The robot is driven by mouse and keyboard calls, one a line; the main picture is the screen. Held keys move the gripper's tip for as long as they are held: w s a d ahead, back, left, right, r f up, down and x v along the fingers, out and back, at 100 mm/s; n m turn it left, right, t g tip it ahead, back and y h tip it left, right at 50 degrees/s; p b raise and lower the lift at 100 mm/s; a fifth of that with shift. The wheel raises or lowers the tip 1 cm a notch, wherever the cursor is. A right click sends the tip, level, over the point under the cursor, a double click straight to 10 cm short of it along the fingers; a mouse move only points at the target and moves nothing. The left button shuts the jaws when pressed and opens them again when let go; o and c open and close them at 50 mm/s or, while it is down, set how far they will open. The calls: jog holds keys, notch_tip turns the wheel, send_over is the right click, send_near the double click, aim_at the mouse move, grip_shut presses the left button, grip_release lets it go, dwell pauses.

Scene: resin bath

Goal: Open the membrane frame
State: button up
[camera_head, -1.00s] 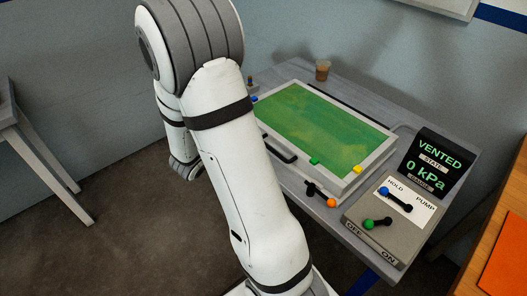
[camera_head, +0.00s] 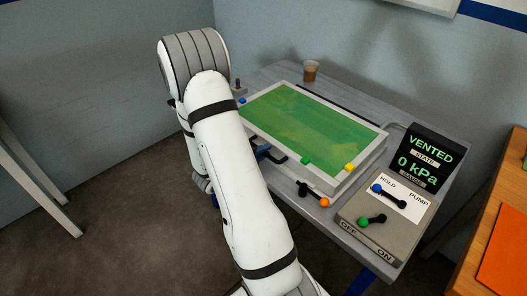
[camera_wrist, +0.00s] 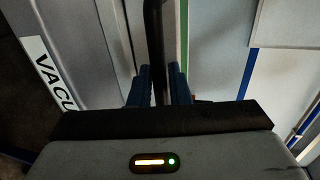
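The membrane frame (camera_head: 352,171) is a pale rectangular frame with a green sheet (camera_head: 310,125). It lies flat on the table. A black bar handle (camera_head: 278,158) sticks out from its front side. My gripper (camera_head: 262,152) is at the handle, mostly hidden behind my arm in the head view. In the wrist view, my blue gripper fingers (camera_wrist: 159,82) stand close on both sides of the black handle bar (camera_wrist: 154,40). Whether they press on it cannot be made out. Green (camera_head: 306,161) and yellow (camera_head: 348,167) blocks sit on the frame's near edge.
A black lever with an orange knob (camera_head: 324,202) sits right of the handle. The control box (camera_head: 352,215) has blue-knob and green-knob levers; its display (camera_head: 419,158) reads VENTED, 0 kPa. A brown cup (camera_head: 311,71) stands behind the frame. An orange sheet (camera_head: 508,252) lies on the right-hand table.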

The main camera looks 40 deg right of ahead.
jog(key=shift+d, duration=0.15)
jog(key=shift+c, duration=0.5)
grip_shut()
